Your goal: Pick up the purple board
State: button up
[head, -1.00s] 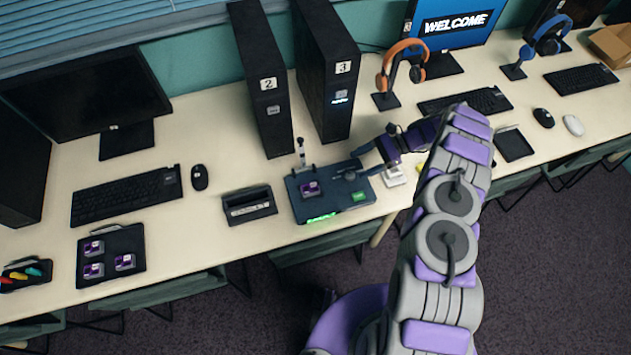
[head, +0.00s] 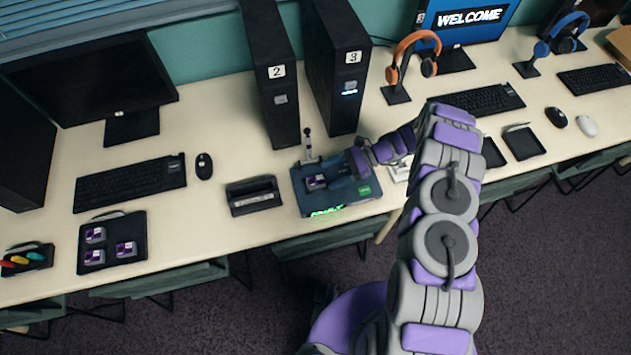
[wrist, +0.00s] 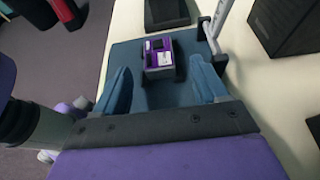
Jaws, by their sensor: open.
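A small purple board (head: 316,181) sits on the blue-grey test station (head: 338,210), toward its left side. In the wrist view the purple board (wrist: 160,58) lies ahead of my gripper, with a white label on its face. My gripper (wrist: 161,80) is open, its two blue fingers apart, with the board just beyond and between the fingertips. In the head view my gripper (head: 332,175) comes in low from the right over the station, close to the board. Several more purple boards (head: 95,235) lie on a black tray (head: 112,262) at the left.
A small upright post (head: 308,143) stands at the station's back edge. Black towers numbered 2 (head: 270,80) and 3 (head: 340,80) stand behind. A black holder (head: 253,196) is left of the station. An orange headphone stand (head: 397,94) is behind my arm.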

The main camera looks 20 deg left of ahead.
aim_at(320, 179)
jog(key=b+x, duration=0.1)
jog(key=x, duration=0.4)
jog(key=c, duration=1.1)
jog(key=shift+c, duration=0.2)
jog(key=shift+r, duration=0.15)
